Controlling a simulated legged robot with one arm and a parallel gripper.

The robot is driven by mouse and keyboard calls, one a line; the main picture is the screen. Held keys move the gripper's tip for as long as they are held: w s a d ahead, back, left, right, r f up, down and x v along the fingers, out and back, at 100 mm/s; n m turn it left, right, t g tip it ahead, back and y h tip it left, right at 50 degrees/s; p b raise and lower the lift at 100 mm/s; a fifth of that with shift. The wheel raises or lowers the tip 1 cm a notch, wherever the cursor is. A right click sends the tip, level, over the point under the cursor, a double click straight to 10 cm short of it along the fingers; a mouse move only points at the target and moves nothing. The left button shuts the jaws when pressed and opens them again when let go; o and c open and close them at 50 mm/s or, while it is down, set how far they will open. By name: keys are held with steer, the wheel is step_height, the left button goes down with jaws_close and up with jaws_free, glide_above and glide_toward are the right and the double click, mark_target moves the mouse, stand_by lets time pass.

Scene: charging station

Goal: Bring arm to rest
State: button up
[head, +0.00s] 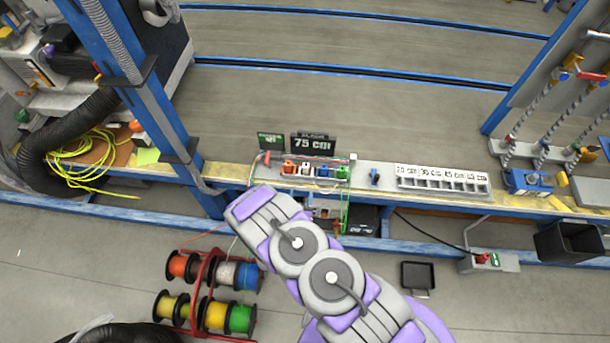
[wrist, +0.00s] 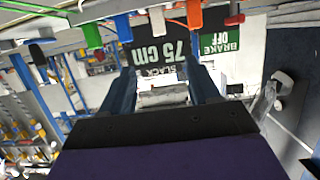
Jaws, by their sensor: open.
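My arm (head: 315,265) reaches up from the bottom of the head view toward the bench, in front of the small cable station. Its gripper cannot be made out in the head view. In the wrist view my gripper (wrist: 162,78) is open, its two dark fingers apart, with no object clearly held between them. Past the fingers, the black 75 cm sign (wrist: 165,48) and the green BRAKE OFF sign (wrist: 220,40) appear upside down. The 75 cm sign also shows in the head view (head: 313,144).
Coloured connectors (head: 315,170) stand on the bench (head: 215,172) near my arm. A labelled compartment tray (head: 442,179) lies to their right. A rack of cable spools (head: 208,290) stands on the floor at left. A blue post (head: 150,90) rises at left. A black tray (head: 417,277) lies on open floor.

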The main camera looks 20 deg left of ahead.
steer(key=w+d+r+m+g+h, duration=0.1)
steer(key=w+d+r+m+g, duration=0.2)
steer(key=r, duration=0.7)
steer(key=w+d+r+g, duration=0.1)
steer(key=w+r+g, duration=0.35)
steer(key=r, duration=0.55)
steer(key=s+d+r+g, duration=0.4)
steer(key=s+d+r, duration=0.3)
steer(key=d+r, duration=0.45)
steer(key=s+d+r+g+h, duration=0.1)
steer(key=s+d+r, duration=0.4)
steer(key=s, duration=0.4)
steer(key=s+d+r+g, duration=0.2)
steer(key=s+d+r, duration=0.3)
steer(key=s, duration=0.4)
steer(key=s+d+r+g+h, duration=0.1)
steer(key=s+d+r, duration=0.4)
steer(key=s+d, duration=0.2)
steer(key=shift+s+h, duration=0.3)
steer(key=shift+s, duration=0.65)
